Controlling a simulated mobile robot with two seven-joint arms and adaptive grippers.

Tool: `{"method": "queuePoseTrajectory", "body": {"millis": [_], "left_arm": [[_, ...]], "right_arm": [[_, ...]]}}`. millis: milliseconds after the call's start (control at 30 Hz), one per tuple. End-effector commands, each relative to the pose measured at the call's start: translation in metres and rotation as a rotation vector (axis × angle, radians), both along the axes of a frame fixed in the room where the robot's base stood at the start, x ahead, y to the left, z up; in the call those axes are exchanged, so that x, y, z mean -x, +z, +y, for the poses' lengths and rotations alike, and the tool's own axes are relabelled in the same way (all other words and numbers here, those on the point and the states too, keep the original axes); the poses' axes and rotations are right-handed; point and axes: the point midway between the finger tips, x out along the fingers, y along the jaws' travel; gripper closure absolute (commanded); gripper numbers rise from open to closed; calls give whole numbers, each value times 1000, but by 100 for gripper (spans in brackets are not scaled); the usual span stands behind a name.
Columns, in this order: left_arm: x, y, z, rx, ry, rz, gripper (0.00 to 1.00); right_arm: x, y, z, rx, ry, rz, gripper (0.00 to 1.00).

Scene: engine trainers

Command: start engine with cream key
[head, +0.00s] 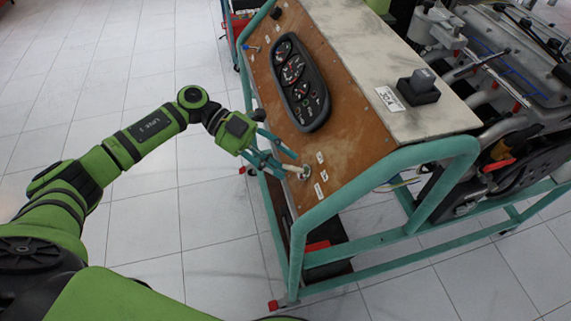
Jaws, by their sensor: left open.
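My left gripper (291,162) reaches in from the left, open, with its fingers at the lower part of the brown control panel (347,151). Its tips are close to a small round metal ignition switch (304,173) on the panel. I cannot make out a cream key; the fingers partly cover the area at the switch, and the detail is too small to tell whether a key sits there. The engine (510,75) stands behind the panel at the right. My right gripper is not in view.
A dark gauge cluster (300,83) is mounted on the panel above the switch. Small white labels (320,190) sit around the switch. A teal tube frame (420,155) surrounds the panel. A black box (418,88) stands on the top plate. The tiled floor at left is clear.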

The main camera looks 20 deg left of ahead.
Motion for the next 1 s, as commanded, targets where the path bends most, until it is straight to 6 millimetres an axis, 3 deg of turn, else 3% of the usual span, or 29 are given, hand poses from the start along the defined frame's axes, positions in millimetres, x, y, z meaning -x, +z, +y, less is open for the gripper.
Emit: {"method": "queuePoseTrajectory", "body": {"millis": [300,500,1000], "left_arm": [[-10,24,64,-1,4,-2,59],[-13,33,88,0,0,0,59],[-13,35,93,1,-2,0,59]], "right_arm": [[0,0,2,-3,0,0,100],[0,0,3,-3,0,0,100],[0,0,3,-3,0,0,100]]}}
